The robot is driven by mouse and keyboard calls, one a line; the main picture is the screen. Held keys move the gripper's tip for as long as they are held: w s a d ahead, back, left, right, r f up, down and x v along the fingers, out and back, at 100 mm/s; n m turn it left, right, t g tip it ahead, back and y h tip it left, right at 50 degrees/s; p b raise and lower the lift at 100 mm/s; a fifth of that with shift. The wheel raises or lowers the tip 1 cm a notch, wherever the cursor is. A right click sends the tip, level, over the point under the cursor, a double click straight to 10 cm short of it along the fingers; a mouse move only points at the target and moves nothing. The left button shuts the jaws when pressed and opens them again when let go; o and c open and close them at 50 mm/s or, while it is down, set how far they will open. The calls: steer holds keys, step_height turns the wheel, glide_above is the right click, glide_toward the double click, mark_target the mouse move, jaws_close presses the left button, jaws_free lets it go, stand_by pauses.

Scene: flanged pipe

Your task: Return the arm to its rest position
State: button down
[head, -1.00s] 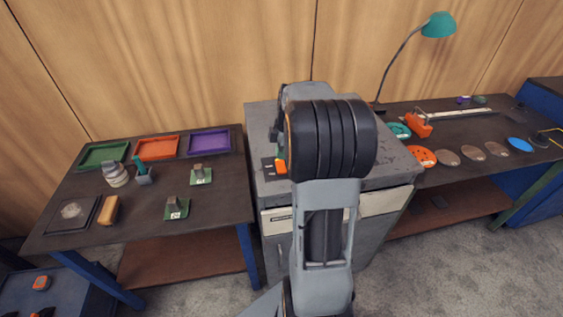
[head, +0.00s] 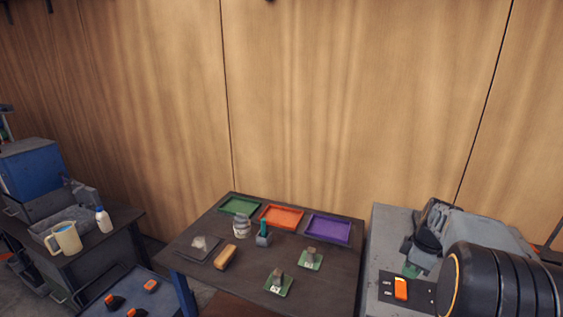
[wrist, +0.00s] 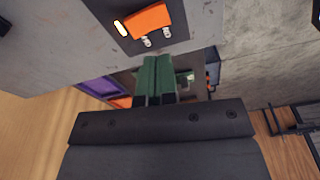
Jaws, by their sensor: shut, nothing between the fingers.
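My gripper (wrist: 156,80) shows in the wrist view with its green fingers together and nothing between them. An orange switch on a dark plate (wrist: 150,20) lies beyond the fingertips in that view; I cannot tell the exact gap. In the head view my dark, ribbed arm joint is at the lower right, in front of the grey cabinet (head: 375,235). The switch panel (head: 401,289) sits on that cabinet, left of my arm.
A dark table (head: 225,282) left of the cabinet holds green (head: 239,206), orange (head: 282,216) and purple (head: 328,229) trays, a jar, a brush and small green-based blocks. A side bench at far left carries a beige jug (head: 66,238) and a white bottle (head: 104,220).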

steer(key=m, duration=0.1)
steer(key=s+f+m, duration=0.1)
steer(key=m, duration=0.3)
steer(key=shift+s+a+f, duration=0.3)
steer(key=shift+f, duration=0.1)
steer(key=s+a+m, duration=0.1)
steer(key=a+m, duration=0.2)
steer(key=s+a+r+m+h, duration=0.1)
steer(key=shift+s+a+m, duration=0.3)
steer(key=shift+a+m, duration=0.05)
steer(key=shift+m, duration=0.05)
steer(key=s+a+r+t, duration=0.1)
steer(key=s+a+r, duration=0.1)
steer(key=s+a, duration=0.2)
steer(key=s+a+r+m+t, duration=0.1)
steer(key=s+a, duration=0.3)
steer(key=a, duration=0.7)
steer(key=shift+a+r+t, duration=0.25)
steer(key=shift+r+t, duration=0.55)
steer(key=shift+r, duration=0.05)
steer(key=shift+s, duration=0.15)
